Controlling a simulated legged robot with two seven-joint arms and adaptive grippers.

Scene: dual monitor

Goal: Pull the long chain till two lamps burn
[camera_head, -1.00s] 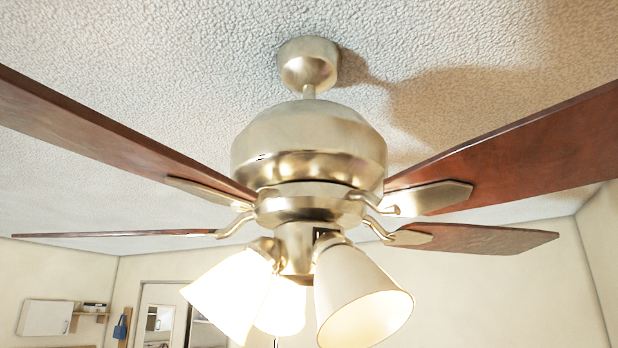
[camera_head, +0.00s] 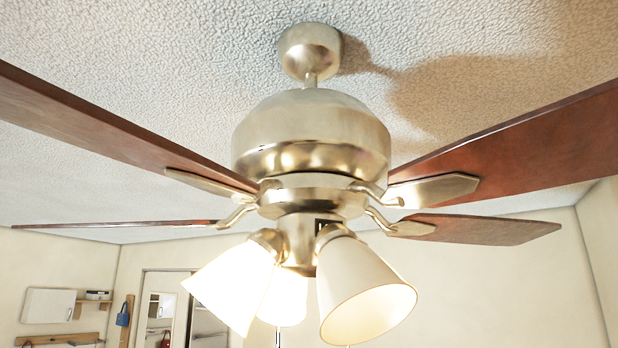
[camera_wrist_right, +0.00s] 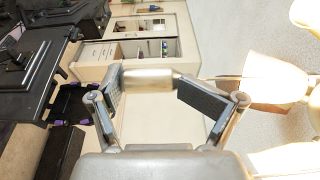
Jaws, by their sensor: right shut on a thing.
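A brass ceiling fan (camera_head: 310,140) fills the head view, with lamp shades below its hub. The left lamp (camera_head: 232,288) and the middle lamp (camera_head: 284,298) glow bright white. The right lamp (camera_head: 362,292) has a duller cream outside and a pale inside. A thin chain piece (camera_head: 278,337) hangs below the middle lamp, cut off by the lower picture edge. In the right wrist view my right gripper (camera_wrist_right: 150,88) is shut on a pale cylindrical chain pull (camera_wrist_right: 148,80). My left gripper is out of view.
Brown fan blades (camera_head: 520,140) spread to both sides near the ceiling. Lamp shades (camera_wrist_right: 270,78) also show at the right of the wrist view. A white wall cabinet (camera_head: 48,306) and shelves stand far back. A dark desk (camera_wrist_right: 45,75) shows at the left of the wrist view.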

